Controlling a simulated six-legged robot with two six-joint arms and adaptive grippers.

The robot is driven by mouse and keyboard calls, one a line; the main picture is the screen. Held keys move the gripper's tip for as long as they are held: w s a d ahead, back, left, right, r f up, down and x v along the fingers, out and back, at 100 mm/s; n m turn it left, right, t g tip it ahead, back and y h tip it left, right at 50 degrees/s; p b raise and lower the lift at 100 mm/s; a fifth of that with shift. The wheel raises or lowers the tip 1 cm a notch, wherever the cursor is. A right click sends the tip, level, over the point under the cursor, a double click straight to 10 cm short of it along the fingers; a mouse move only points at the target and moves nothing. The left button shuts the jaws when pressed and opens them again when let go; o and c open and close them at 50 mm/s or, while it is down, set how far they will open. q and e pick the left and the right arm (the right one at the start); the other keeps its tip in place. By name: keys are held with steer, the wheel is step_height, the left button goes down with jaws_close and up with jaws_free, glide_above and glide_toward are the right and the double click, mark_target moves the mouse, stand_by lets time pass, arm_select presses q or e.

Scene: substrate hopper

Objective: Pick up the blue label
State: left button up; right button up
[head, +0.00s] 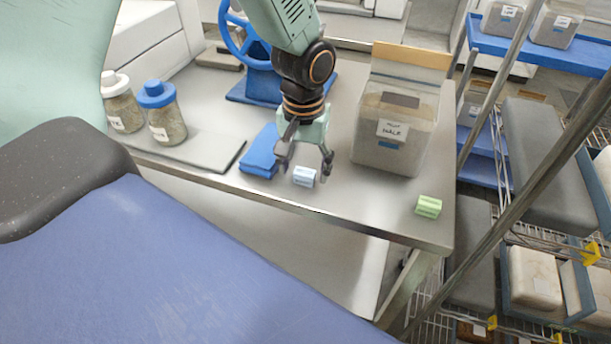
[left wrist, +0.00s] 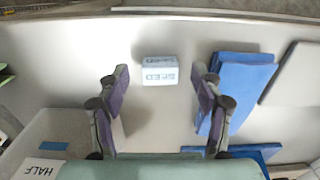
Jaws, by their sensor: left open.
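The blue label (head: 304,176) is a small pale blue block with dark lettering. It stands on the metal table near its front edge, and it also shows in the left wrist view (left wrist: 160,70). My left gripper (head: 305,164) points down over the table just behind the label, open and empty. In the left wrist view my left gripper's fingertips (left wrist: 160,80) are spread to either side of the label with clear gaps. I cannot tell the exact height of the fingertips. My right gripper is not in view.
A folded blue cloth (head: 260,152) lies left of the label. A clear bin marked "HALF" (head: 397,130) stands to the right, with a green label (head: 428,206) near the table corner. Two jars (head: 162,115) and a grey slab (head: 195,150) are farther left.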

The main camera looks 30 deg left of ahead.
arm_select(q)
steer(key=shift+w+a+f, duration=0.1)
steer(key=shift+w+f, duration=0.1)
steer(key=shift+f, duration=0.35)
steer(key=shift+w+a+f, duration=0.1)
steer(key=shift+w+f, duration=0.1)
steer(key=shift+f, duration=0.3)
steer(key=shift+s+d+r, duration=0.2)
steer(key=shift+s, duration=0.05)
steer(key=shift+c, duration=1)
steer(key=shift+w+a+f, duration=0.1)
steer(key=shift+w, duration=0.1)
steer(key=c, duration=0.6)
steer(key=shift+s, duration=0.1)
steer(key=shift+c, duration=0.2)
